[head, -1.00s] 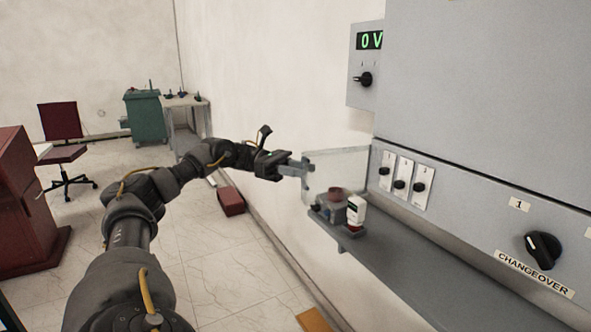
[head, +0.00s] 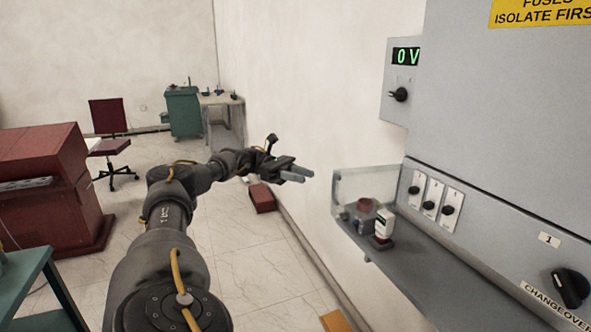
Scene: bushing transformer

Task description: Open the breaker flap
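A clear panel (head: 362,184), which looks like the breaker flap, stands upright at the far end of the grey shelf under the cabinet. Behind or beside it on the shelf are a dark red round part (head: 365,206) and a small white block with a red base (head: 384,224). I cannot tell how the panel is hinged. My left gripper (head: 308,175) is to the left of the panel, apart from it. Its two grey fingers show a gap with nothing between them. My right gripper is not in view.
The grey cabinet (head: 500,110) fills the right side, with several black knobs, a changeover knob (head: 570,287) and a 0 V display (head: 406,56). The grey shelf (head: 415,275) juts out below. A red box (head: 262,198) lies on the floor by the wall.

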